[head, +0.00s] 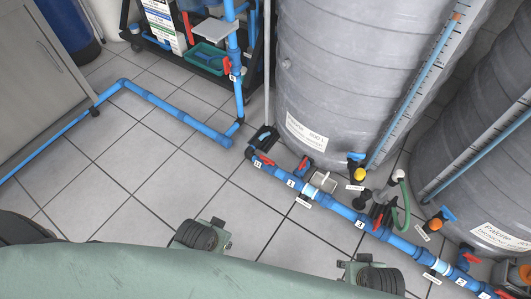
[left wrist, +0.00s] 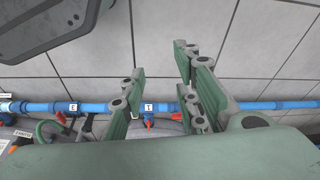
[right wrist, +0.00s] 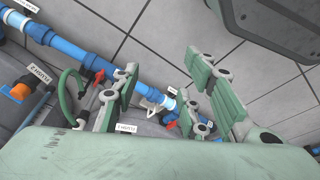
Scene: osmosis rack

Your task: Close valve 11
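Valve 11's label (head: 258,163) sits on the blue floor pipe by the light grey tank in the head view. A red handle (head: 265,158) lies beside it, roughly along the pipe; its exact setting is hard to tell. My right gripper (head: 285,252) appears at the bottom of the head view, in front of the pipe and apart from it. In the right wrist view it is open and empty (right wrist: 162,62) above the pipe. My left gripper (left wrist: 158,60) is open and empty in the left wrist view, with the pipe beyond. Fingers hide part of the pipe in both wrist views.
A second red handle (head: 303,162) stands near label 1 (head: 290,183). The grey tank (head: 340,80) rises behind the pipe. Other valves, a green hose (head: 405,205) and a second tank stand at right. Tiled floor (head: 140,190) is clear at left.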

